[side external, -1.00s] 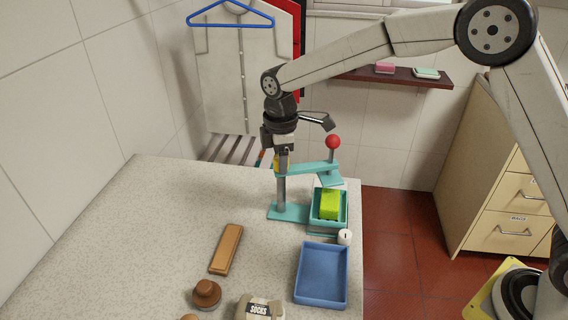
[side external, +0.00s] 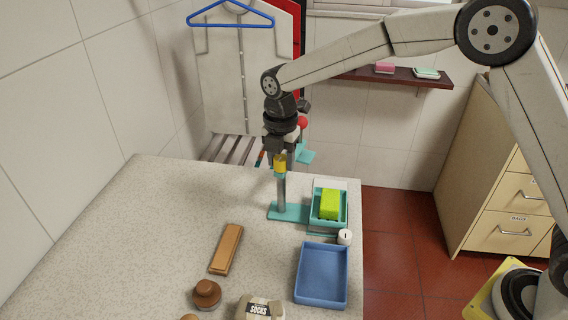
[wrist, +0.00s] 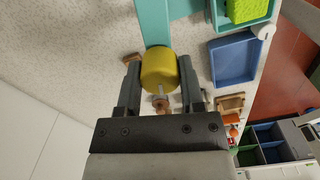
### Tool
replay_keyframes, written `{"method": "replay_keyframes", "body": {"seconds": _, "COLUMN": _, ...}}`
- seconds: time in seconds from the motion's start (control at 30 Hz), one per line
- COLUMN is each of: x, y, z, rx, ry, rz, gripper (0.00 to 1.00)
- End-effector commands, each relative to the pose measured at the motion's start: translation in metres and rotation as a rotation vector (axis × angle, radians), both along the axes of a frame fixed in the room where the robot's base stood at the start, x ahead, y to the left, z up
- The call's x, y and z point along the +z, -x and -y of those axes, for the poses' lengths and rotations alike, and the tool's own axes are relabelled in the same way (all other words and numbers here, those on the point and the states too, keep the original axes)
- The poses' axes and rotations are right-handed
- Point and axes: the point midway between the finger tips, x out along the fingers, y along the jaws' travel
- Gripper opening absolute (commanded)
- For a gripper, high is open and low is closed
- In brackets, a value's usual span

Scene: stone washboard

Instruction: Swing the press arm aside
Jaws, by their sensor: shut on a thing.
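The teal press stands on the stone table, with a base plate (side external: 288,213) and a grey upright post (side external: 281,194). A yellow cap (side external: 280,163) tops the post; it also shows in the wrist view (wrist: 158,68). My gripper (side external: 280,160) points down, and its two fingers are shut on the cap from both sides in the wrist view (wrist: 158,85). The press arm's teal end plate (side external: 305,156) and red ball knob (side external: 302,122) show behind my gripper, pointing to the back, clear of the tray. My gripper hides most of the arm.
A green block (side external: 330,204) sits in a teal tray (side external: 343,219) beside the post, open from above. A blue tray (side external: 322,274), a small white cylinder (side external: 345,237), a wooden bar (side external: 226,249) and a brown knobbed object (side external: 206,294) lie in front. The table's left is clear.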

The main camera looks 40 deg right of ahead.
Motion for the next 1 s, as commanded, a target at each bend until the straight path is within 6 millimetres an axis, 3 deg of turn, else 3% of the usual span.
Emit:
{"method": "replay_keyframes", "body": {"seconds": 0.4, "x": 0.0011, "y": -0.0004, "z": -0.0001, "rx": 0.229, "ry": -0.001, "rz": 0.002, "gripper": 0.0}}
{"method": "replay_keyframes", "body": {"seconds": 0.9, "x": 0.0012, "y": -0.0005, "z": -0.0002, "rx": 0.261, "ry": 0.001, "rz": 0.003, "gripper": 0.0}}
{"method": "replay_keyframes", "body": {"seconds": 0.93, "x": 0.0012, "y": -0.0005, "z": -0.0002, "rx": 0.261, "ry": 0.001, "rz": 0.003, "gripper": 0.52}}
{"method": "replay_keyframes", "body": {"seconds": 1.0, "x": 0.0011, "y": -0.0004, "z": -0.0003, "rx": 0.261, "ry": 0.0, "rz": 0.002, "gripper": 0.74}}
